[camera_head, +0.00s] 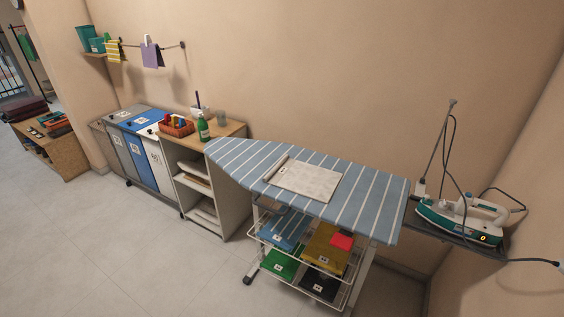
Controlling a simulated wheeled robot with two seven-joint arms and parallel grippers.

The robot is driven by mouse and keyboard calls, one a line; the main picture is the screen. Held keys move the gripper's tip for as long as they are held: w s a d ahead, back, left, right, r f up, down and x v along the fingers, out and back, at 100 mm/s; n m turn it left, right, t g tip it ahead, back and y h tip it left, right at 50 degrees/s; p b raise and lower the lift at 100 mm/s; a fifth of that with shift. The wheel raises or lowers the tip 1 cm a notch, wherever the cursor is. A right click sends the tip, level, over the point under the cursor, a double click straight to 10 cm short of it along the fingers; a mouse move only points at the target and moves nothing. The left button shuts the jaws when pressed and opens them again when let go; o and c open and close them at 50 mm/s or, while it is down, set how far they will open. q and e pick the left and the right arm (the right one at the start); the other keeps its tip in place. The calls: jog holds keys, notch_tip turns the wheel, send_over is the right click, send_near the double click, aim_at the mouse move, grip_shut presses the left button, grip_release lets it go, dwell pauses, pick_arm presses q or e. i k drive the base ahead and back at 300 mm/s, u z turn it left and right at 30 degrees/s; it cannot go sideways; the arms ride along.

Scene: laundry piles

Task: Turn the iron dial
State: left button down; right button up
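A white and teal iron (447,219) rests on a dark shelf (462,241) to the right of the ironing board. A small dark panel with a lit yellow mark, which looks like a 0, shows near its right end (483,239). I cannot clearly make out the dial at this size. Neither of my grippers shows in this view.
A striped blue ironing board (353,205) holds a light cloth (305,180). A wire rack with folded clothes (285,229) stands under it. A thin stand (436,140) and dark cords rise beside the iron. Floor on the left (90,240) is clear.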

aim_at(443, 206)
jog(key=z, duration=1.35)
